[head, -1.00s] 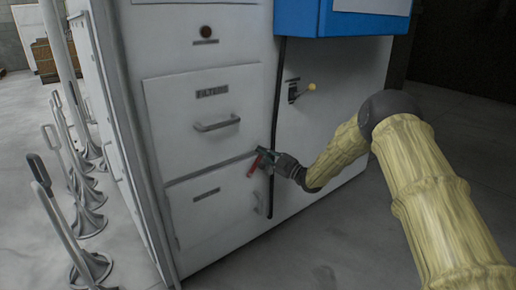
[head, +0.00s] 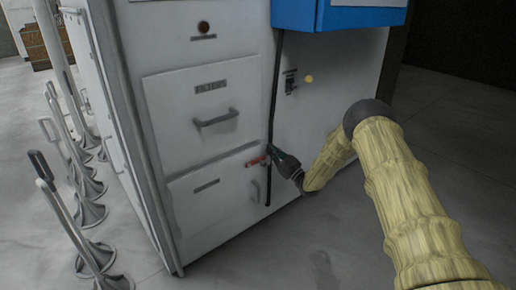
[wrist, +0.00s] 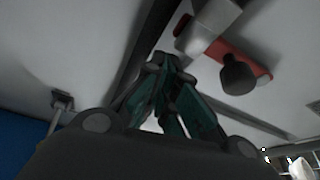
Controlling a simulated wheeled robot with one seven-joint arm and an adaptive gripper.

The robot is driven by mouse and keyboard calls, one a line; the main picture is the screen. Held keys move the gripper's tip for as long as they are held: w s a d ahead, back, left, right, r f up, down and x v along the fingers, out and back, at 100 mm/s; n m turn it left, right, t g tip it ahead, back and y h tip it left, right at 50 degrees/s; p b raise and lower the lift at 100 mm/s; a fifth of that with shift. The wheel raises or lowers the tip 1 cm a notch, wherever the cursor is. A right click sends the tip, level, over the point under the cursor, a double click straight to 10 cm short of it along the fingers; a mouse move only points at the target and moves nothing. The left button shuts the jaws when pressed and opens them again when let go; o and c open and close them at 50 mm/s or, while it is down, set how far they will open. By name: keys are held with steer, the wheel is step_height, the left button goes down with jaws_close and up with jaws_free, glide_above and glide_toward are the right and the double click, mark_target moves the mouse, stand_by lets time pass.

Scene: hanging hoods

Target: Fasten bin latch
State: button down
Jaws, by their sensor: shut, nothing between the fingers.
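The red latch (head: 257,160) sits at the upper right corner of the lower bin front (head: 215,212) on the white cabinet. It lies close to level, pointing left from its pivot side near my gripper. In the wrist view the red latch (wrist: 262,62) shows at the upper right, with a dark round knob and a pale metal piece over it. My gripper (head: 270,149) is just right of the latch, at the cabinet front. In the wrist view my gripper's teal fingers (wrist: 168,62) are together and empty, left of the latch. I cannot tell whether they touch it.
The filter drawer (head: 205,115) is above the bin. A dark cable (head: 275,90) runs down beside my gripper. A lever with a yellow knob (head: 309,79) and a blue box (head: 340,15) are to the right. Several metal posts (head: 90,212) stand on the left; the right floor is clear.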

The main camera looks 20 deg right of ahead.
steer(key=shift+d+f, duration=0.1)
steer(key=shift+f, duration=0.15)
steer(key=shift+r, duration=0.15)
stand_by(0.3)
step_height(320, 180, up, 4)
steer(key=p, duration=0.3)
steer(key=p+v, duration=0.2)
steer(key=v, duration=0.8)
steer(key=shift+a, duration=0.3)
steer(key=shift+f, duration=0.25)
